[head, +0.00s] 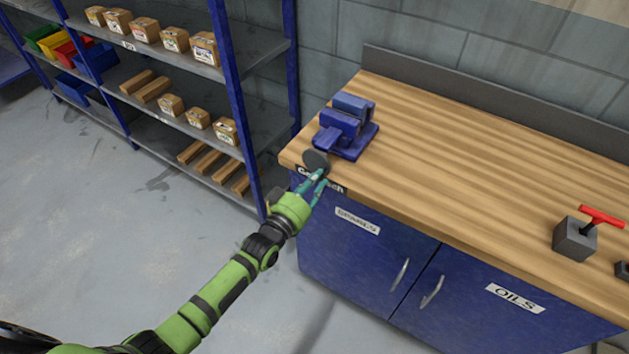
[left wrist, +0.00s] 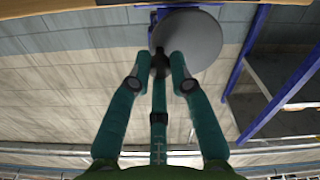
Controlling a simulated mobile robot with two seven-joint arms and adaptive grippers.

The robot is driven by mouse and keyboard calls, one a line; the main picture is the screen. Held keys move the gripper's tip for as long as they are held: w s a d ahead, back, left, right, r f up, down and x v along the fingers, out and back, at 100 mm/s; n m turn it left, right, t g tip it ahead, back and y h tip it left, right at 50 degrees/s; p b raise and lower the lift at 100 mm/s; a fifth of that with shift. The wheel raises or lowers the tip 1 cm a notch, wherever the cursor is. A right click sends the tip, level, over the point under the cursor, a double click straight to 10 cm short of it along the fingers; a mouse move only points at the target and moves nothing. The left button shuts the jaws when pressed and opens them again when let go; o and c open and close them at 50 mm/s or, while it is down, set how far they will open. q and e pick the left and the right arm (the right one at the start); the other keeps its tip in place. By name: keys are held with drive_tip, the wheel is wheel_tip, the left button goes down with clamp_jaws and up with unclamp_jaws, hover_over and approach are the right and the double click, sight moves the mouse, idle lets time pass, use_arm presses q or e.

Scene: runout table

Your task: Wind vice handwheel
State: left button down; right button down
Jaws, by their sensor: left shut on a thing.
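The blue vice (head: 345,128) sits on the wooden bench near its left end. Its dark grey round handwheel (head: 316,160) faces the front edge of the bench. The handwheel also shows in the left wrist view (left wrist: 190,40) as a grey disc with a small dark knob at its lower left. My left gripper (head: 314,183) reaches up to the handwheel from the front. In the left wrist view its teal fingers (left wrist: 160,62) are closed around the dark knob. The fingertips partly hide the knob. My right gripper is not in view.
Blue cabinet doors (head: 380,260) lie below. A shelf rack (head: 230,90) with boxes stands at the left, close to the bench.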

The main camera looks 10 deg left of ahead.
use_arm(q)
drive_tip(key=shift+w+r, duration=0.1)
drive_tip(key=shift+r, duration=0.2)
drive_tip(key=shift+r+n, duration=0.2)
drive_tip(key=shift+n, duration=0.6)
drive_tip(key=c, duration=1.2)
unclamp_jaws()
drive_tip(key=shift+c, duration=0.2)
drive_tip(key=shift+f, duration=0.2)
